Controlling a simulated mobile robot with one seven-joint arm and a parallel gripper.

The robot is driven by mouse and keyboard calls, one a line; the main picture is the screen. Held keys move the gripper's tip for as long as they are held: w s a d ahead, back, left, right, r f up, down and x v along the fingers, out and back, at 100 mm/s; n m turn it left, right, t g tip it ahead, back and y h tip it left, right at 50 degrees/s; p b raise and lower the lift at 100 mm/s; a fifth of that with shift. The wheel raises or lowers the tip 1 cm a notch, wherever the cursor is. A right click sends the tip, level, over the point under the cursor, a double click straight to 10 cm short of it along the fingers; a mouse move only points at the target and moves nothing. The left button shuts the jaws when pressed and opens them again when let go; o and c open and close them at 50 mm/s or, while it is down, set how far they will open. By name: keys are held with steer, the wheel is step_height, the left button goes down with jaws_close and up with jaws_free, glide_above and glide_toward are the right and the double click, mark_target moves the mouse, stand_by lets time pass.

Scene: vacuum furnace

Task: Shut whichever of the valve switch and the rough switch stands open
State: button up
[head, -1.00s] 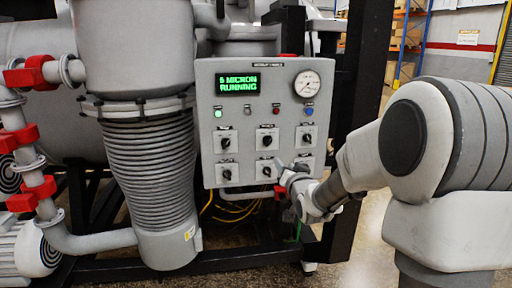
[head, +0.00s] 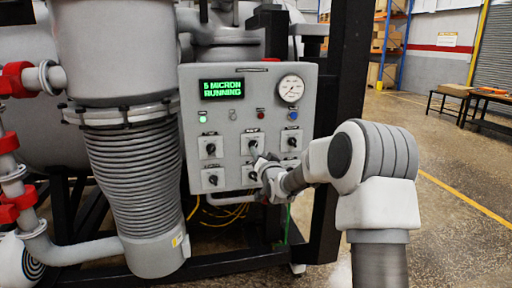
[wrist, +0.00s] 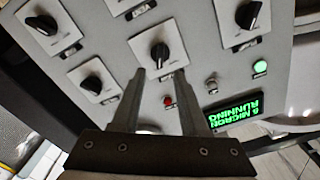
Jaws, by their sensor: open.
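The grey control panel (head: 225,100) carries two rows of black rotary switches on pale plates. Their labels are too small to read, so I cannot tell which is the valve switch or the rough switch. My gripper (head: 256,155) is at the upper middle switch (head: 252,144). In the wrist view, which is roughly upside down, my open gripper (wrist: 160,73) has its fingertips just beside that switch's knob (wrist: 160,55), one on each side. I cannot tell whether they touch it. The upper right switch (wrist: 92,85) and upper left switch (wrist: 248,15) also show there. My gripper partly hides the lower row.
The green display (head: 222,88) reads "5 MICRON RUNNING". A round gauge (head: 291,88) and small lamps sit above the switches. A ribbed bellows pipe (head: 135,175) stands left of the panel, and a dark frame post (head: 340,110) to its right.

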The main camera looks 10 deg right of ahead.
steer(key=w, duration=0.6)
steer(key=shift+p, duration=0.3)
jaws_close()
